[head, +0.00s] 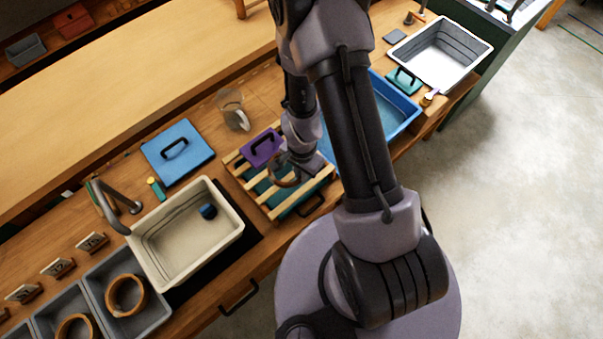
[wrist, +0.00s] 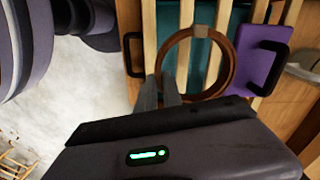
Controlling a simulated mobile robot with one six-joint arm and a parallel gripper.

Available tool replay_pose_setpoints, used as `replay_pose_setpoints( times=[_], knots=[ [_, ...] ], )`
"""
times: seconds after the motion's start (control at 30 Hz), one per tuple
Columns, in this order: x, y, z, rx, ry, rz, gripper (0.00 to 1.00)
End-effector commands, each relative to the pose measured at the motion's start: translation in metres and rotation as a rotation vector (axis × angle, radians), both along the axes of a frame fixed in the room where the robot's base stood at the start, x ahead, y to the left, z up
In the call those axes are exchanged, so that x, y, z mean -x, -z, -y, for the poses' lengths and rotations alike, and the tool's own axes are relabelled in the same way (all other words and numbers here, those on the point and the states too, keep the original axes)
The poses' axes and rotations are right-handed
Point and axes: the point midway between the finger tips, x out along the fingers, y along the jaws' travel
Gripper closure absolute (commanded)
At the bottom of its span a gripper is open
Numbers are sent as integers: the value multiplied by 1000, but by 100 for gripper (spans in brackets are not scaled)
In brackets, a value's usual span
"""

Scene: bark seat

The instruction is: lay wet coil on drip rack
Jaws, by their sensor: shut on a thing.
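My gripper (wrist: 162,90) is shut on a brown wet coil (wrist: 231,62), gripping its near left edge in the wrist view. The coil also shows in the head view (head: 283,183), partly behind my gripper (head: 297,172). The coil is over the drip rack (head: 246,183), which has pale wooden slats above a teal tray. The rack also shows in the wrist view (wrist: 149,30). I cannot tell whether the coil touches the slats. A purple board with a black handle (head: 262,148) lies at the rack's far side; in the wrist view (wrist: 255,65) it is close beside the coil.
Left of the rack stands a cream basin (head: 150,259) with a small blue thing inside. Grey bins (head: 160,312) with coils are further left. A blue lid (head: 178,150) and clear jug (head: 230,103) lie behind. A blue tub (head: 395,104) is right, partly hidden by my arm.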

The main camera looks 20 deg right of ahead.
Motion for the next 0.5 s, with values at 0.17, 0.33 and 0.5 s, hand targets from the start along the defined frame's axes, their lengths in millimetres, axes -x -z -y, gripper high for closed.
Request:
replay_pose_setpoints(
  times=[0.17, 0.33, 0.5],
  knots=[
    [0, 38, 0, 0, 0, 0, 100],
    [0, 32, 1, 0, 0, 0, 100],
    [0, 37, 1, 0, -1, 0, 100]
  ],
)
